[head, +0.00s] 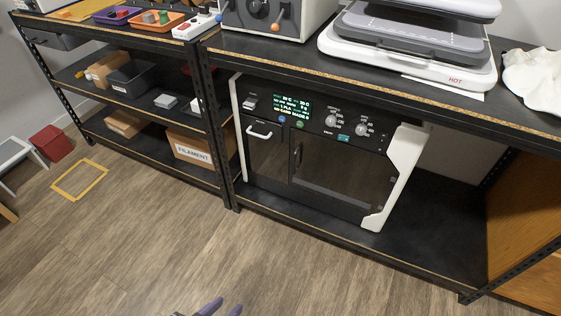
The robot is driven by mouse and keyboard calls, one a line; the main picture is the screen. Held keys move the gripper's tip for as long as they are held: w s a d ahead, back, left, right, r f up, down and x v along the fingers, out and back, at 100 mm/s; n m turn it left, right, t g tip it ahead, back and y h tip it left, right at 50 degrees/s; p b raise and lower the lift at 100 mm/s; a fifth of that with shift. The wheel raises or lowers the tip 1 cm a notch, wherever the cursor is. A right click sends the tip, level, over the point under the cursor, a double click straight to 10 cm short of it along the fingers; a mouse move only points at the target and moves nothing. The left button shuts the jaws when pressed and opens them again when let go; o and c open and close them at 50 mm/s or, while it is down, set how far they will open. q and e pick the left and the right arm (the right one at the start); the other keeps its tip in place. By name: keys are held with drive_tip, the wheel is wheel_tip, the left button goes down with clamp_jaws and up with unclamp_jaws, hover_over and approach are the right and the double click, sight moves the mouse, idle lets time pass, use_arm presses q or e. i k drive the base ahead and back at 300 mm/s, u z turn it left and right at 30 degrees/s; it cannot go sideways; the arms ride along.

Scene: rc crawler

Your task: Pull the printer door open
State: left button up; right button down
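The printer (312,140) is a black and white box on the lower shelf of the right rack. Its dark-windowed door (335,174) appears shut, with a dark upright handle (297,156) near its left edge. A smaller front panel (262,160) with a white bar handle (259,133) is to the left of the door. My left gripper (222,309) shows only its purple-grey fingertips at the bottom edge. The tips are apart with nothing seen between them, well below and in front of the printer. My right gripper is out of view.
A heat press (408,52) marked HOT stands on the worktop above the printer. The rack's dark shelf edge (330,250) runs below the printer. A filament box (193,150) sits on the left rack. The wooden floor (120,245) in front is clear.

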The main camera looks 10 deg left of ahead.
sight(362, 178)
drive_tip(key=u, duration=0.45)
drive_tip(key=i, duration=1.05)
drive_tip(key=z, duration=0.45)
